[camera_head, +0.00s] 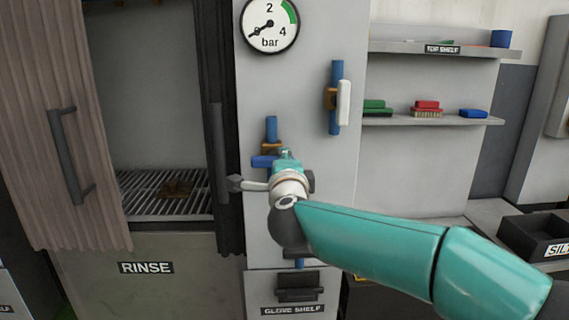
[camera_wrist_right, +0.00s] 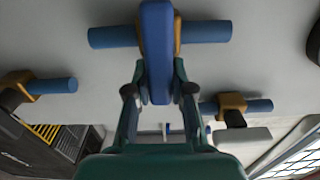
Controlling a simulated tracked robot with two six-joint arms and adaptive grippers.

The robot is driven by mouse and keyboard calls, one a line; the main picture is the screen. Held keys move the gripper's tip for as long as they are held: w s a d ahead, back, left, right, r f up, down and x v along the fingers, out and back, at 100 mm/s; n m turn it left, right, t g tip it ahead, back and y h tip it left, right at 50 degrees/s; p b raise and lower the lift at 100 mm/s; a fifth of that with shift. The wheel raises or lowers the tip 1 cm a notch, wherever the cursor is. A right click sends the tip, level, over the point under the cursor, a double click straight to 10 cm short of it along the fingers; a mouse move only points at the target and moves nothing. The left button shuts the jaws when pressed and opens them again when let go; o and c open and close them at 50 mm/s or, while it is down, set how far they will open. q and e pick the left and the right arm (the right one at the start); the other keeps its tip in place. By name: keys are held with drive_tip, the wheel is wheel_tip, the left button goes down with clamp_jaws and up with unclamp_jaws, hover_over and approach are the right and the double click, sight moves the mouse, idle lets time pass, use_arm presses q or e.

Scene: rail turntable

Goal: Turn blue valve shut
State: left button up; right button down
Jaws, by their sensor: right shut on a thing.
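The blue valve's lever (camera_wrist_right: 157,50) sits between the two fingers of my right gripper (camera_wrist_right: 158,90) in the right wrist view. The gripper is shut on it. The lever lies across its blue pipe (camera_wrist_right: 112,37), at about a right angle, with a brass body partly showing behind it. In the head view the lever's end (camera_head: 263,161) points left, across the upright blue pipe (camera_head: 271,128). There my right gripper (camera_head: 284,156) and wrist hide most of the valve. My left gripper is not in view.
A rinse cabinet (camera_head: 165,90) stands open at left. Shelves with brushes (camera_head: 427,109) are at right.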

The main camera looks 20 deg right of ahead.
drive_tip(key=shift+a+f, duration=0.15)
drive_tip(key=shift+f, duration=0.25)
drive_tip(key=c, duration=1)
unclamp_jaws()
drive_tip(key=shift+r, duration=0.2)
drive_tip(key=v, duration=1.2)
drive_tip(key=shift+f, duration=0.1)
